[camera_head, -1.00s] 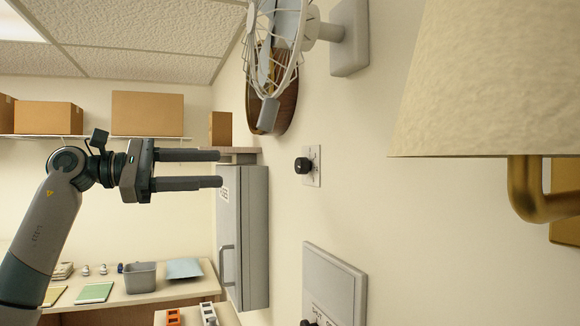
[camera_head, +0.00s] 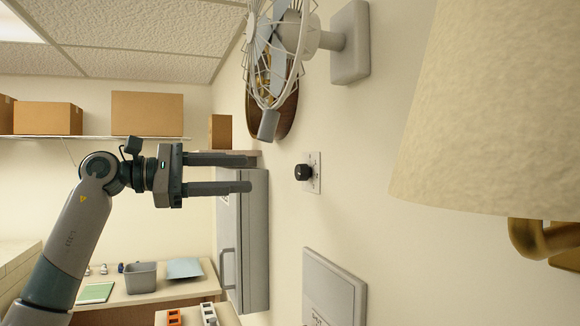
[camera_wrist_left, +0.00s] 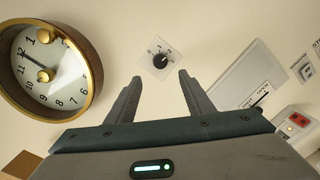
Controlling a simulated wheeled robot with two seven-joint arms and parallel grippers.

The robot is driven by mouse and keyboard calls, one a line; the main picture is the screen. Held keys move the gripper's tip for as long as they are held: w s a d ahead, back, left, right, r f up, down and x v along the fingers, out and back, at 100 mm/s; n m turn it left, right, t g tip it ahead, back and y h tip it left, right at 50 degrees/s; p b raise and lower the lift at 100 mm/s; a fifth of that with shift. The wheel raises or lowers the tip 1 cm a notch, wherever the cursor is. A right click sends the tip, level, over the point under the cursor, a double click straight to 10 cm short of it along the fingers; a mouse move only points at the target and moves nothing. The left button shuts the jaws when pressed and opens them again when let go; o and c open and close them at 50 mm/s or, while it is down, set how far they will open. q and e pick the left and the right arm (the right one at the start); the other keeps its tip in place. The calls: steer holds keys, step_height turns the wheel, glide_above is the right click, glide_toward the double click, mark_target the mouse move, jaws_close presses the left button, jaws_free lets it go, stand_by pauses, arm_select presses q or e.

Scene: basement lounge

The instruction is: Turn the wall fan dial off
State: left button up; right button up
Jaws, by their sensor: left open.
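The wall fan dial is a black knob (camera_head: 302,172) on a small pale plate (camera_head: 315,173) on the wall, below the white caged fan (camera_head: 280,50). My left gripper (camera_head: 252,174) is open and empty, to the left of the knob and apart from it, with its fingers pointing at the wall. In the left wrist view, the dial (camera_wrist_left: 160,61) shows a numbered plate beyond and between the two open fingertips (camera_wrist_left: 160,82). Its exact setting is too small to tell. My right gripper is not in view.
A lampshade (camera_head: 490,110) on a brass arm juts out at right. A grey wall box (camera_head: 243,240) is behind my gripper, and another panel (camera_head: 333,290) sits below the dial. A round clock (camera_wrist_left: 48,62) hangs at left in the wrist view.

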mark_target(297, 173)
arm_select(q)
steer(key=p+x, duration=0.4)
steer(key=x, duration=0.7)
steer(key=shift+p, duration=0.4)
steer(key=shift+w+d, duration=0.15)
steer(key=shift+d, duration=0.25)
steer(key=shift+c, duration=0.6)
steer(key=c, duration=0.9)
